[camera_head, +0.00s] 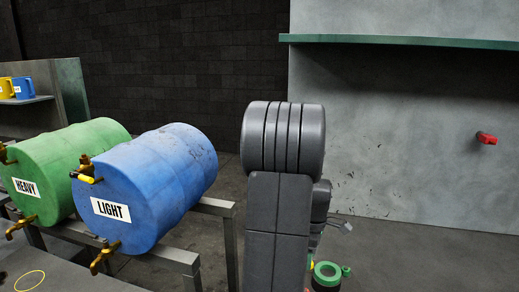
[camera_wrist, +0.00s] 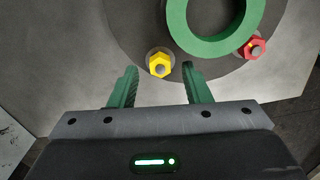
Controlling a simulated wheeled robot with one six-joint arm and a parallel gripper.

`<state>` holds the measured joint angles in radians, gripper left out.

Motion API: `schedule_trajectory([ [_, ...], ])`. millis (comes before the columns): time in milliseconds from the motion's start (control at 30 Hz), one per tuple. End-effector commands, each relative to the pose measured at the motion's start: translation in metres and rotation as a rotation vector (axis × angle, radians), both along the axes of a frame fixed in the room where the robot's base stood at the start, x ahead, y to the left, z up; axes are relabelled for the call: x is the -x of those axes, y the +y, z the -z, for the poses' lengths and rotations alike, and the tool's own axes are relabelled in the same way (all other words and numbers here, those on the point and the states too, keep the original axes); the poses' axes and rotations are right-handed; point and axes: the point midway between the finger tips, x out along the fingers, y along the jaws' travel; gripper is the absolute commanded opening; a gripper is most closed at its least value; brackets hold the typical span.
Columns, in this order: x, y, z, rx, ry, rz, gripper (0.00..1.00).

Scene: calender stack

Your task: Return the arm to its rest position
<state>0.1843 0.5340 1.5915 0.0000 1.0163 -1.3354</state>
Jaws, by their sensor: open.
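My gripper (camera_wrist: 160,84) is open, its two green ribbed fingers apart with nothing held between them. In the wrist view a yellow hex nut (camera_wrist: 160,64) sits around a grey stud just beyond the fingertips, apart from them. My arm stands folded in the middle of the head view, dark grey and upright. It hides part of the floor area behind it. My fingers cannot be made out clearly in the head view.
A green ring (camera_wrist: 213,47) lies on a dark round base (camera_wrist: 125,30), with a red nut (camera_wrist: 255,46) to its right. A blue LIGHT drum (camera_head: 160,180) and green HEAVY drum (camera_head: 95,140) lie on a rack left of my arm. A green-edged shelf (camera_head: 410,43) crosses the right wall.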

Motion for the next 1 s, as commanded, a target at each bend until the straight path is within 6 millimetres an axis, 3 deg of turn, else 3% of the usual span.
schedule_trajectory([
  [100, 0.0003, 0.0000, 0.0192, 0.000, 0.001, 0.017, 0.44],
  [1000, 0.0001, 0.0000, 0.0167, 0.000, 0.000, 0.760, 0.44],
])
